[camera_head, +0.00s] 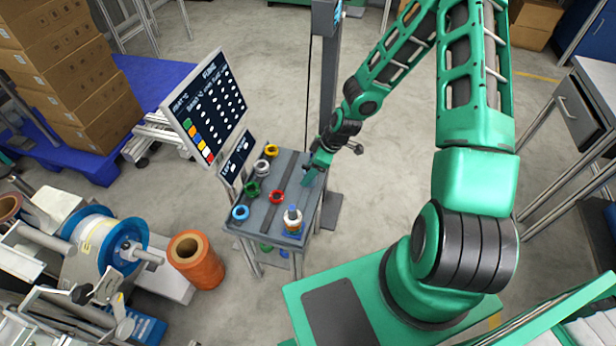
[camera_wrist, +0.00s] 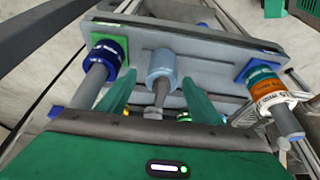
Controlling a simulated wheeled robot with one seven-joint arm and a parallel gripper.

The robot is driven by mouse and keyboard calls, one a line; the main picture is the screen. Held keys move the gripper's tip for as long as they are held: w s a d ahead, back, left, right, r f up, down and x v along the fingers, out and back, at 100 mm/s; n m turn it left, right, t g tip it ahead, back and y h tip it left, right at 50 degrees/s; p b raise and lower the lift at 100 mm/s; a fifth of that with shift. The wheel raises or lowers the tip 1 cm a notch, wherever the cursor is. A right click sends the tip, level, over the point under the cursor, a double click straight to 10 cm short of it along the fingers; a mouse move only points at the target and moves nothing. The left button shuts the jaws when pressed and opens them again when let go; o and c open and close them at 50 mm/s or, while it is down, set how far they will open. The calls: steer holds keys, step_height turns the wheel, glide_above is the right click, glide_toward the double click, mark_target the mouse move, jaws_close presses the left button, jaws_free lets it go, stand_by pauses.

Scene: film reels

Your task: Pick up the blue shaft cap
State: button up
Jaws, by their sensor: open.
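In the wrist view, my gripper (camera_wrist: 160,88) is open, with one green finger on each side of a pale blue cap-like piece (camera_wrist: 162,62) on a grey shaft. The piece is beyond the fingertips, and I cannot tell whether they touch it. A dark blue ring-shaped piece (camera_wrist: 108,50) sits on another shaft, by a green square at the left. I cannot tell which blue piece is the shaft cap. In the head view, a blue ring (camera_head: 240,212) lies at the left front of the small grey table (camera_head: 293,175). My gripper (camera_head: 309,178) is at the table's right side.
Green (camera_head: 252,188), red (camera_head: 277,196), white (camera_head: 261,167) and yellow (camera_head: 271,151) rings lie on the table. A white, orange and blue stack (camera_head: 292,220) stands at its front right. An orange roll (camera_head: 196,260) is at the left.

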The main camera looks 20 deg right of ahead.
steer(key=shift+f, duration=0.15)
steer(key=c, duration=1.3)
steer(key=shift+r, duration=0.2)
